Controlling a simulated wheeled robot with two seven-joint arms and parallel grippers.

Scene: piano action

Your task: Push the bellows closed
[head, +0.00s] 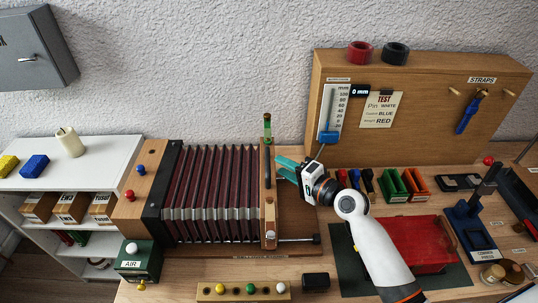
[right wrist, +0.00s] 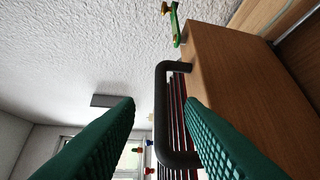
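The bellows (head: 212,180) have dark red pleats and lie stretched out between a black-edged wooden block (head: 140,190) at left and an upright wooden end board (head: 269,205) at right. A dark bar handle stands on the end board; it shows in the right wrist view (right wrist: 163,105). My right gripper (head: 286,170) is at the right side of the end board, near the handle. In the right wrist view, its two green ribbed fingers (right wrist: 158,135) are apart, with the handle between them, nearer the right finger. Whether they touch is unclear. My left gripper is out of view.
A wooden panel (head: 430,130) with a gauge stands behind my right arm. A red box (head: 415,243) lies on a dark mat beside the arm. A rail with a black knob (head: 316,239) runs at the bellows' front right. A holder with coloured balls (head: 243,291) stands in front.

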